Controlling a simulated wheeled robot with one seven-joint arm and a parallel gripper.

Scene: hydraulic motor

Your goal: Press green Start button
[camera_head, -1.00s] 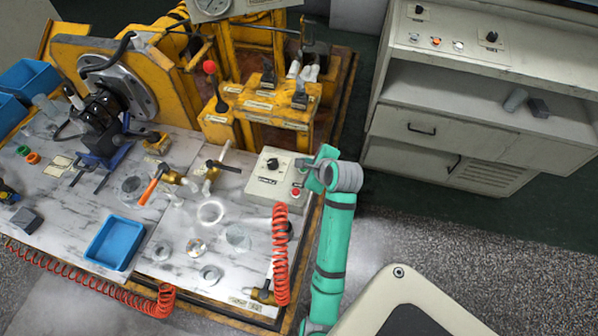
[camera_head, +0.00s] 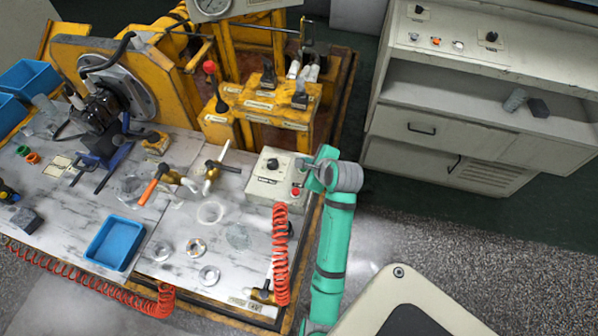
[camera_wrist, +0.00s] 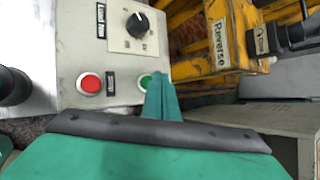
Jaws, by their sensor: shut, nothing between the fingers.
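The green Start button (camera_wrist: 145,82) is on the grey control box, in the wrist view. My gripper (camera_wrist: 158,78) is shut and empty; its tip is right at the button and covers part of it. I cannot tell whether the tip touches or presses it. The red button (camera_wrist: 90,83) is to the left of the green one, and a black knob (camera_wrist: 137,25) is above. In the head view, my gripper (camera_head: 303,164) is at the right side of the control box (camera_head: 262,187), and the green button is hard to make out there.
A yellow machine frame with levers (camera_head: 260,105) stands behind the box. A coiled red hose (camera_head: 280,255) hangs in front of it. A blue tray (camera_head: 113,243) and several loose rings lie on the marble-patterned table. A grey cabinet (camera_head: 480,110) stands at the right.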

